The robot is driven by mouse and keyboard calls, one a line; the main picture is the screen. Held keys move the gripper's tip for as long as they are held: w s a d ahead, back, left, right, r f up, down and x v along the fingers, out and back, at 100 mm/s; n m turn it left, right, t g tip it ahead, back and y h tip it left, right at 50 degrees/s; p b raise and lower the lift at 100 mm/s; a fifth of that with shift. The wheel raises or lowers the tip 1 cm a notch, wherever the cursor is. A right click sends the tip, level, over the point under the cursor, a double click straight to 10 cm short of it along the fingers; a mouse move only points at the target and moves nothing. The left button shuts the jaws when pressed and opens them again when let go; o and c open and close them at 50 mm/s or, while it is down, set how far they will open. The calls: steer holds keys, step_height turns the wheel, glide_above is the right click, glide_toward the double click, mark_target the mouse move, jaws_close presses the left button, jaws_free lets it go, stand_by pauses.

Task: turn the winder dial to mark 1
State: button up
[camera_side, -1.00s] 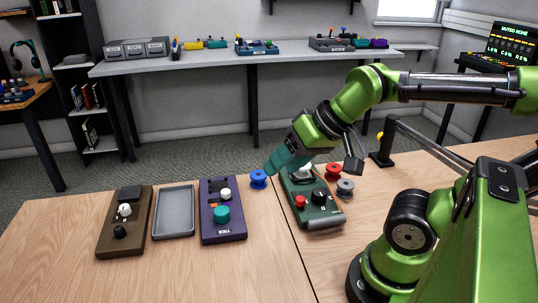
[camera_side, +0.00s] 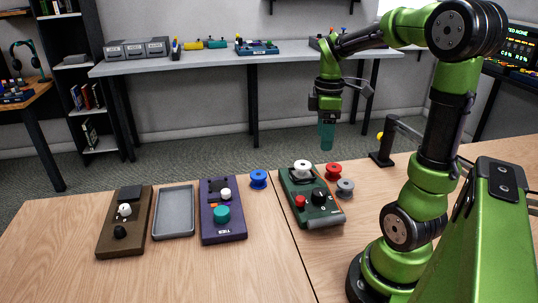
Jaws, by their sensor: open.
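A green box (camera_side: 311,198) stands on the table at the centre, with a white spool-shaped part (camera_side: 302,169) at its far end, a black dial (camera_side: 319,196) and a red knob (camera_side: 300,202). It may be the winder, but I cannot read a label on it. The dial's marks are too small to read. My gripper (camera_side: 326,141) points straight down, open and empty, well above the table behind the green box. It touches nothing.
A blue spool (camera_side: 258,179), a red spool (camera_side: 333,171) and a grey spool (camera_side: 345,188) stand around the green box. Left are a purple box (camera_side: 222,190) marked TIES, an empty grey tray (camera_side: 174,212) and a brown box (camera_side: 137,225). The front table is clear.

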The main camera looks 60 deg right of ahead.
mark_target(319, 191)
steer(key=shift+n, duration=0.5)
steer(key=f, duration=1.1)
steer(key=a+f, duration=0.1)
steer(key=f, duration=0.5)
steer(key=shift+s, duration=0.3)
steer(key=shift+r, duration=0.1)
steer(key=c, duration=1)
steer(key=shift+c, duration=0.2)
